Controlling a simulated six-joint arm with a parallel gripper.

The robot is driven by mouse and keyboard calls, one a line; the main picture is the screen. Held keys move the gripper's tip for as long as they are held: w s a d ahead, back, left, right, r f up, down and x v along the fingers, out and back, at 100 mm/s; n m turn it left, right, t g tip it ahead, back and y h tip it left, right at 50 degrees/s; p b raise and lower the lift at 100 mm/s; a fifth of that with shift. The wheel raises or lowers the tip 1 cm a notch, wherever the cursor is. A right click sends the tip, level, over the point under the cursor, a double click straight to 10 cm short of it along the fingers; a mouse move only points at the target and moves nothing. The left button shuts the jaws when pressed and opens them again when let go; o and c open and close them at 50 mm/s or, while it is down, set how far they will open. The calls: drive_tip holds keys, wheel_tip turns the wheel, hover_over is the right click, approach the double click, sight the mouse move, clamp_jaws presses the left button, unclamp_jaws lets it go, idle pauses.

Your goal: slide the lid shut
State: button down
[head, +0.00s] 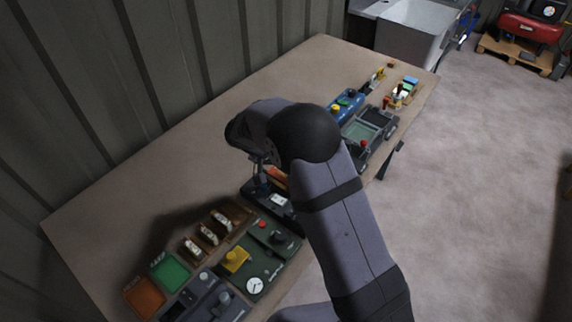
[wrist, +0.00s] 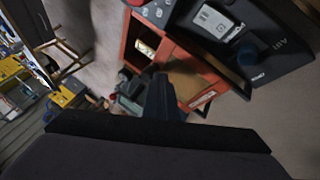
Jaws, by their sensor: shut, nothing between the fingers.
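A red-orange open box (wrist: 137,40) shows in the wrist view, with a pale object in one part and a tan surface (wrist: 185,88) in another. I cannot tell for sure which part is a sliding lid. In the head view only a small piece of the orange box (head: 276,176) shows; my arm hides the rest. My gripper (wrist: 160,80) is shut and empty, over or near the box in the wrist view; I cannot tell if it touches. It also shows in the head view (head: 262,186), pointing down.
A green panel (head: 262,262), wooden rack (head: 232,214) and green and orange trays (head: 170,270) stand nearer. A blue unit (head: 345,104) stands farther back. The table's left side is clear.

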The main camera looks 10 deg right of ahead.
drive_tip(key=s+d+b, duration=0.4)
drive_tip(key=s+d, duration=0.1)
drive_tip(key=s, duration=0.1)
drive_tip(key=shift+d, duration=0.4)
drive_tip(key=shift+f, duration=0.1)
drive_tip(key=a+r+b, duration=0.3)
drive_tip(key=a+r, duration=0.5)
drive_tip(key=a, duration=0.1)
drive_tip(key=shift+s+a+r, duration=0.2)
drive_tip(key=shift+a+r, duration=0.05)
drive_tip(key=shift+a, duration=0.15)
drive_tip(key=shift+d, duration=0.1)
drive_tip(key=s+d+f+n+g+y+p, duration=0.1)
drive_tip(key=s+d+f+n+y, duration=0.1)
drive_tip(key=s, duration=0.8)
drive_tip(key=s+d+f+n+g+y, duration=0.1)
drive_tip(key=s+d+f+y, duration=0.3)
drive_tip(key=s+f, duration=0.5)
drive_tip(key=shift+s+d+n+g+y+p, duration=0.35)
drive_tip(key=shift+s+d+n+y, duration=0.1)
drive_tip(key=shift+d+n, duration=0.45)
